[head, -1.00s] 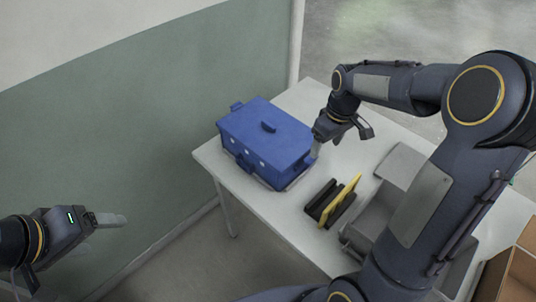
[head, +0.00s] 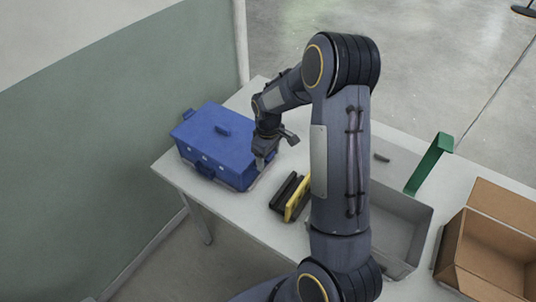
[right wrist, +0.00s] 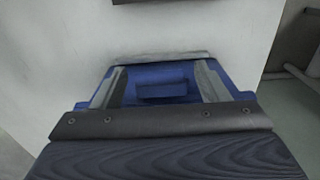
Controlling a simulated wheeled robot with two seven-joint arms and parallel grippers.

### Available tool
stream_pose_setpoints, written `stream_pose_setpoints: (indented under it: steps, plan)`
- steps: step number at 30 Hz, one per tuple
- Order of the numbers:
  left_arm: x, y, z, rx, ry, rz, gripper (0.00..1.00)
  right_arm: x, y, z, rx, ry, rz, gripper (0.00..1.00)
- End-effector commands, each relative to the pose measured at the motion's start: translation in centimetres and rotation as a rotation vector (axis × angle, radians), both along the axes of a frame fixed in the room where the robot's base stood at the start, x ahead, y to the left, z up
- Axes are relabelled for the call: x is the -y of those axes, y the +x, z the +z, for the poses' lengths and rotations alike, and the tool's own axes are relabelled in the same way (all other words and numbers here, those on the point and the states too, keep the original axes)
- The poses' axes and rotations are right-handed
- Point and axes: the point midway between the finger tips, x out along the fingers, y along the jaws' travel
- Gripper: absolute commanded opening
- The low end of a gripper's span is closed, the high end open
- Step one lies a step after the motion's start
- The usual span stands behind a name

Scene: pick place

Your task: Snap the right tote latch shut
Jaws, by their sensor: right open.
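My right gripper (head: 266,160) is at the tote's right end, pointing down. In the right wrist view my open right gripper (right wrist: 163,84) has one finger at each side of the tote's blue end. A small dark blue block (right wrist: 165,90), apparently the right latch, lies between the fingers with gaps on both sides. In the head view the gripper hides this latch; I cannot tell whether it is shut. My left gripper is out of view.
The pale table (head: 232,208) has black pieces (head: 283,190) and a yellow piece (head: 298,197) near the tote. A grey bin (head: 398,222), partly behind my arm, has a green strip (head: 428,165) beside it. An open cardboard box (head: 490,250) stands at right.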

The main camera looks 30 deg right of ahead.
Motion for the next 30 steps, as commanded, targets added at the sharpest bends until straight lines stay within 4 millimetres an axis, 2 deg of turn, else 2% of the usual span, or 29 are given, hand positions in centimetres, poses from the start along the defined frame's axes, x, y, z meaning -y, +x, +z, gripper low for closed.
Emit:
stream_pose_setpoints:
  steps: [7, 16, 24, 30]
  plan:
    - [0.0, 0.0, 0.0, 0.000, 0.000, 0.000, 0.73, 0.0, 0.0, -0.1, 0.000, 0.000, 0.000, 0.66]
    - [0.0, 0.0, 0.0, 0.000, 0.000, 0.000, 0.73, 0.0, 0.0, -0.1, 0.000, 0.000, 0.000, 0.28]
    - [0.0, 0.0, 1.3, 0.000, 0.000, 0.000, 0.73, -0.3, 0.6, 0.3, -0.102, -0.042, 0.003, 0.28]
    - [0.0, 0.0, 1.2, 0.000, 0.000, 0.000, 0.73, -0.3, 0.6, 0.2, -0.115, -0.047, 0.000, 0.28]
